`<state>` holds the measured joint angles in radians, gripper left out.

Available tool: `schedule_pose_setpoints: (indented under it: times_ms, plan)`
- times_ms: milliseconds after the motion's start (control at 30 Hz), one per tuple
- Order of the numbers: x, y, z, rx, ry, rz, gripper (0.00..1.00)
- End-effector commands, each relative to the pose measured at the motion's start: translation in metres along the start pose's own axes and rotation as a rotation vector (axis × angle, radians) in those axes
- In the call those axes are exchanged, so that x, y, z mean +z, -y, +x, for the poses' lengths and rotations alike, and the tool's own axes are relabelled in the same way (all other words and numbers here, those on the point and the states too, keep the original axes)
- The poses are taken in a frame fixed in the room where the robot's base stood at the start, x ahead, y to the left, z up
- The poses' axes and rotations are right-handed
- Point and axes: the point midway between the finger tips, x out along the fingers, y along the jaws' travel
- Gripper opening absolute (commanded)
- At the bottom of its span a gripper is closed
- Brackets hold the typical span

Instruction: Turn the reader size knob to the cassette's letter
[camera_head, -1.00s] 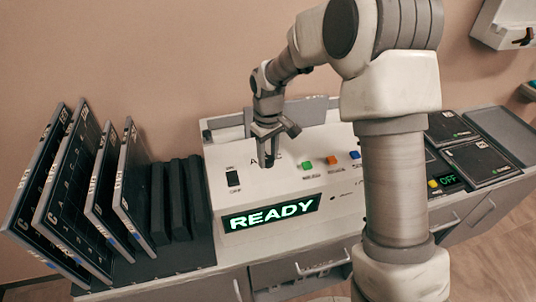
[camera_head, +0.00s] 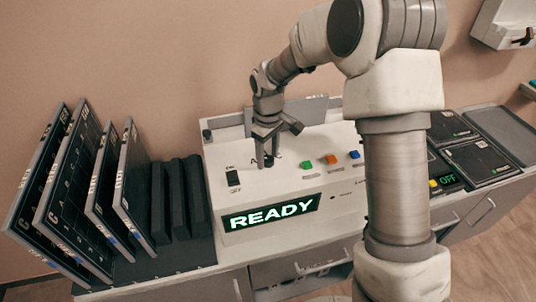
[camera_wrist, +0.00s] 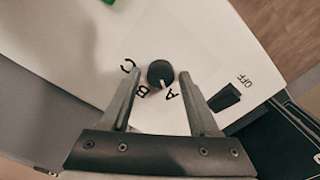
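The white reader (camera_head: 225,190) stands in the middle of the counter, its display (camera_head: 271,213) reading READY. Its black round size knob (camera_wrist: 160,74) shows in the wrist view, with the letters A, B and C printed around it. A pale mark on the knob faces the side between A and B, seemingly nearer A. My gripper (camera_wrist: 160,75) is open, one finger on each side of the knob, with visible gaps. In the head view my gripper (camera_head: 266,163) points down over the knob's place. Several upright cassettes (camera_head: 75,190) stand at left; which one matters is unclear.
A black OFF switch (camera_wrist: 224,97) sits close to one finger. Green (camera_head: 306,168), orange (camera_head: 332,160) and blue (camera_head: 354,155) buttons lie right of the knob. Flat dark panels (camera_head: 474,158) lie at right. My arm hides part of the reader's right side.

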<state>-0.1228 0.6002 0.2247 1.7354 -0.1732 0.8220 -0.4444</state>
Motion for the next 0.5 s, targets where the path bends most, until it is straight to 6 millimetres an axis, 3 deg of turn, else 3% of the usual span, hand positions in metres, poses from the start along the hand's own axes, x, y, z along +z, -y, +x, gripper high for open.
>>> schedule_pose_setpoints:
  times_ms: [333,500]
  plan:
    - [0.001,0.001,0.0,-0.002,0.002,0.001,0.72]
    - [0.0,0.0,-0.017,0.001,-0.001,0.002,0.72]
